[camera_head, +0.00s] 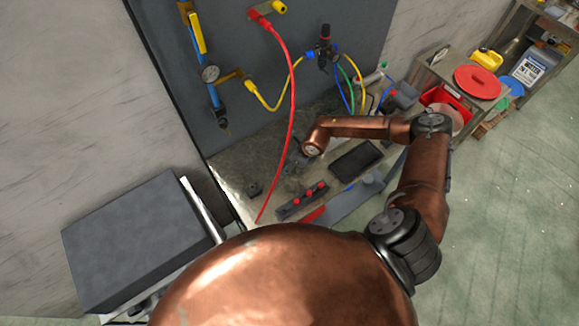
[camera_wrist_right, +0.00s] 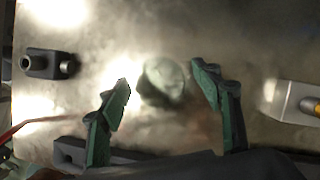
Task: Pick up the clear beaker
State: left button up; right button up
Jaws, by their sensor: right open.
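The clear beaker (camera_wrist_right: 163,78) shows in the right wrist view as a faint, blurred round outline on the grey worktop. It lies between and just beyond the fingertips of my right gripper (camera_wrist_right: 163,88), which is open and empty. One finger is on each side of it, and I cannot tell whether either touches it. In the head view my right gripper (camera_head: 294,160) is low over the worktop (camera_head: 235,160), at the end of my copper arm. I cannot make out the beaker there. My left gripper is not in view.
A small dark block (camera_wrist_right: 52,63) sits left of the beaker, and a silver block (camera_wrist_right: 292,101) sits right. A red hose (camera_head: 290,110) hangs down to the worktop. A rack with red knobs (camera_head: 302,201) and a black tray (camera_head: 355,160) lie near my right gripper.

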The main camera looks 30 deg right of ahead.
jog(key=shift+w+a+f, duration=0.1)
jog(key=shift+w+f, duration=0.05)
jog(key=shift+f, duration=0.3)
jog(key=c, duration=1.1)
